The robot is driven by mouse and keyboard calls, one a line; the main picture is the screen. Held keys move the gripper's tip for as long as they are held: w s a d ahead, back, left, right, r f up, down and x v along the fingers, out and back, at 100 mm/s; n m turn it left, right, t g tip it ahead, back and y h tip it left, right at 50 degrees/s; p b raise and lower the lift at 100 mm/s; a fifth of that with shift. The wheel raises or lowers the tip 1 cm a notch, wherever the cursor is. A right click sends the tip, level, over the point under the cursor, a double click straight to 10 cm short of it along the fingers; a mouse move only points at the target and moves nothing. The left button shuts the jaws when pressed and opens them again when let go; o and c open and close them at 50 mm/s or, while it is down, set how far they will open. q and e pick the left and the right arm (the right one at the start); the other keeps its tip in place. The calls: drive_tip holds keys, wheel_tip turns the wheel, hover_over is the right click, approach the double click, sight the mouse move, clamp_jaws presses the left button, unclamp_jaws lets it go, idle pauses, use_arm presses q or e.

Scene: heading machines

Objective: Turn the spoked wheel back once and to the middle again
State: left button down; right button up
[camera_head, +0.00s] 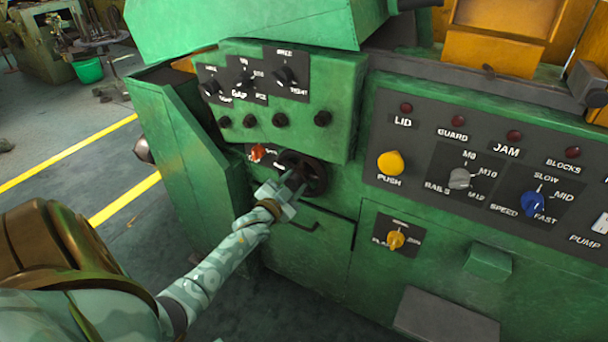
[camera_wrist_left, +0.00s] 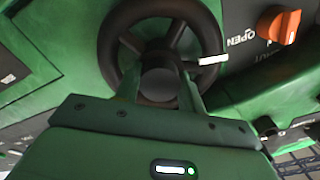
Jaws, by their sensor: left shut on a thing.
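The dark spoked wheel (camera_head: 314,174) sits on the green machine's front, below the box of black knobs. In the left wrist view the wheel (camera_wrist_left: 112,48) fills the upper middle, with a dark round hub and a white mark on its right side. My left gripper (camera_head: 289,186) is at the wheel. In the left wrist view my left gripper (camera_wrist_left: 160,88) has one finger on each side of the hub and is shut on it. The lower part of the wheel is hidden behind the gripper. My right gripper is not in view.
An orange knob (camera_wrist_left: 278,25) marked OPEN is close to the wheel, at its upper right in the wrist view. The box with black knobs (camera_head: 282,100) overhangs the wheel. A labelled panel (camera_head: 490,170) is to the right. A grey ledge (camera_head: 445,318) juts out low.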

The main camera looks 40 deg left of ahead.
use_arm(q)
drive_tip(key=m, duration=0.2)
drive_tip(key=shift+m, duration=0.4)
drive_tip(key=shift+f+m, duration=0.1)
drive_tip(key=shift+m, duration=0.3)
drive_tip(key=m, duration=0.3)
drive_tip(key=shift+m+b, duration=0.3)
drive_tip(key=shift+b, duration=0.05)
drive_tip(key=m, duration=0.2)
drive_tip(key=shift+f+m+b, duration=0.1)
drive_tip(key=shift+m+b, duration=0.25)
drive_tip(key=shift+m, duration=0.05)
drive_tip(key=m+b, duration=0.1)
drive_tip(key=m, duration=0.3)
drive_tip(key=shift+m+b, duration=0.35)
drive_tip(key=shift+m, duration=0.45)
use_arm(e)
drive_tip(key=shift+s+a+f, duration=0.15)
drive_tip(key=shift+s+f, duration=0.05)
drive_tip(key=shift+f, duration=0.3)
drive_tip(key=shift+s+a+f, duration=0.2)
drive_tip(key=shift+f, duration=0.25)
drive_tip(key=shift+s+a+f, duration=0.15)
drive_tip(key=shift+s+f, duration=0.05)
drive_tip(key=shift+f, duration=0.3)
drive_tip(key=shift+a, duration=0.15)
use_arm(q)
drive_tip(key=c, duration=0.9)
unclamp_jaws()
